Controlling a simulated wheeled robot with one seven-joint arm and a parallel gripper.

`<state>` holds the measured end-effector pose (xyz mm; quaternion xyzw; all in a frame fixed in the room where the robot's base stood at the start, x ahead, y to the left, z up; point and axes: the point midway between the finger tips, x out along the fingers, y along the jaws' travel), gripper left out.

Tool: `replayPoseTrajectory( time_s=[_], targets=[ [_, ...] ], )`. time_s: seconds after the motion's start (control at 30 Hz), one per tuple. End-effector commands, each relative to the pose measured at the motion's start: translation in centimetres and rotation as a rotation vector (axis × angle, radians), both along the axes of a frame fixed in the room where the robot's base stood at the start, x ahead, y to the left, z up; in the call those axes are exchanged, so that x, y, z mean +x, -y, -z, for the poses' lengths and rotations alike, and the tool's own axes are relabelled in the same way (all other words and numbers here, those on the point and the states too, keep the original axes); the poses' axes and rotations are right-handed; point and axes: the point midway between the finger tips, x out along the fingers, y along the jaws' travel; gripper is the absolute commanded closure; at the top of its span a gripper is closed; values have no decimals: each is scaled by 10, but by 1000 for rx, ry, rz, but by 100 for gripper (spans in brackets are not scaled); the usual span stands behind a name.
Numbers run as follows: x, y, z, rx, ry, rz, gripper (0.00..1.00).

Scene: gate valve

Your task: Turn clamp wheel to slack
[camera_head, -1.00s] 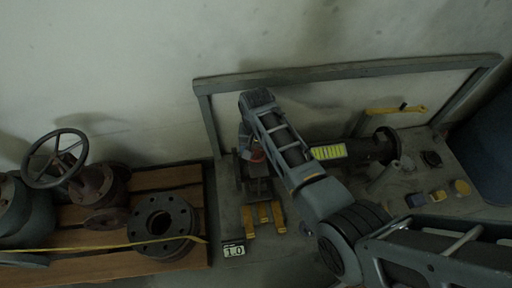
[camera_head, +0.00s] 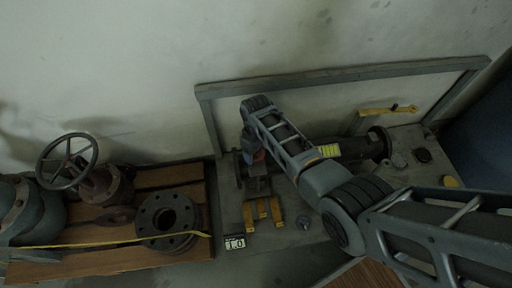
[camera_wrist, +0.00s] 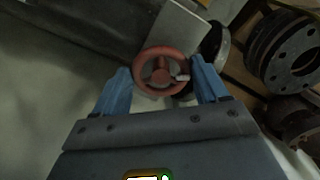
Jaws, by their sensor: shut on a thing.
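The red clamp wheel (camera_wrist: 160,75) is a small spoked handwheel, seen nearly face-on in the camera_wrist view. My gripper (camera_wrist: 163,82) has one blue finger on each side of it, and the jaws are shut on its rim. In the camera_head view my gripper (camera_head: 252,152) is low at the left part of the bench. There my arm hides most of the wheel, and only a little red shows by the fingers.
A dark flanged pipe (camera_head: 372,146) lies on the bench (camera_head: 290,238) to the right. A yellow tool (camera_head: 388,111) is behind it. Yellow blocks (camera_head: 262,210) stand in front of the gripper. A pallet (camera_head: 110,262) at left bears a valve with a dark handwheel (camera_head: 67,161) and a flange (camera_head: 168,222).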

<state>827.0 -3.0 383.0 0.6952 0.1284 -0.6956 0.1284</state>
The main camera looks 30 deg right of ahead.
Motion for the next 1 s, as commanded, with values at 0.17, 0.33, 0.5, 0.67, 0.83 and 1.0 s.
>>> replayPoseTrajectory(
  time_s=[0.17, 0.33, 0.5, 0.67, 0.83, 1.0],
  targets=[
    [1, 2, -2, 0, 1, -163, 57],
    [1, 2, -1, 1, 1, -309, 57],
    [2, 2, -1, 0, 1, -430, 57],
    [3, 2, -1, 0, 1, -514, 57],
    [3, 3, 0, 0, 2, -567, 57],
    [3, 3, 0, 0, 3, -590, 57]
  ],
)
